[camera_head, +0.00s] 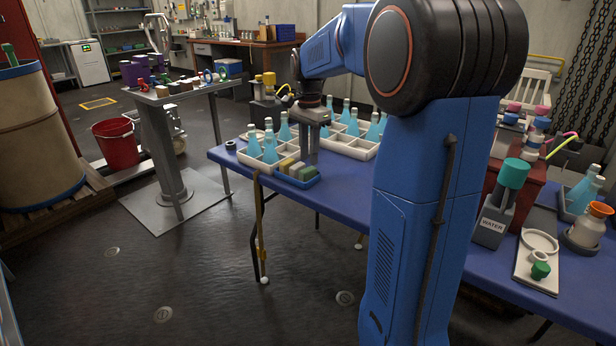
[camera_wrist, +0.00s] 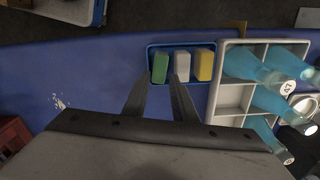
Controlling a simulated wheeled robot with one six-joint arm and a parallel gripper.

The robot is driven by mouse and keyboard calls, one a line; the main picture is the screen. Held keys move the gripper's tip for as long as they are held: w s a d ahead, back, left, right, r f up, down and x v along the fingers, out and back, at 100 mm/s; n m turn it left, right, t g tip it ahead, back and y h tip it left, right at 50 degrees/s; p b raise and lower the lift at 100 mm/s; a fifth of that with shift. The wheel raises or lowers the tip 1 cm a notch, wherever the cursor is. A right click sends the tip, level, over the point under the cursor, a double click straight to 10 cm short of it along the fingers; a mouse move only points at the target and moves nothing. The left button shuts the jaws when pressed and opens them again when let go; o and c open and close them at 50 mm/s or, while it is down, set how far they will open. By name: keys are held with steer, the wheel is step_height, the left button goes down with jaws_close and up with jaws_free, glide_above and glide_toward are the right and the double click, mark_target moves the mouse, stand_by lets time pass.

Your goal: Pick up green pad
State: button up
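The green pad (camera_wrist: 160,67) lies at the left end of a small blue tray (camera_wrist: 182,46) in the wrist view. A whitish pad (camera_wrist: 182,66) and a yellow pad (camera_wrist: 205,66) lie beside it. My gripper (camera_wrist: 159,82) is open, its two fingers apart and nothing between them. In the wrist view the fingertips reach toward the tray, with the green pad in line with the gap between them. In the head view my gripper (camera_head: 310,153) points down just above or behind the tray (camera_head: 297,182); its exact height is hard to tell.
A white divided crate (camera_wrist: 231,97) with blue-liquid flasks stands close to the tray's right side in the wrist view. More flasks (camera_head: 355,125) stand behind my gripper in the head view. The blue table (camera_wrist: 85,70) is mostly bare left of the tray in the wrist view.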

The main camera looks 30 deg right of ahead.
mark_target(309, 169)
step_height(309, 169, down, 4)
steer(key=shift+f, duration=0.1)
jaws_close()
steer(key=shift+r, duration=0.2)
step_height(309, 169, up, 10)
stand_by(0.6)
steer(key=shift+f, duration=0.1)
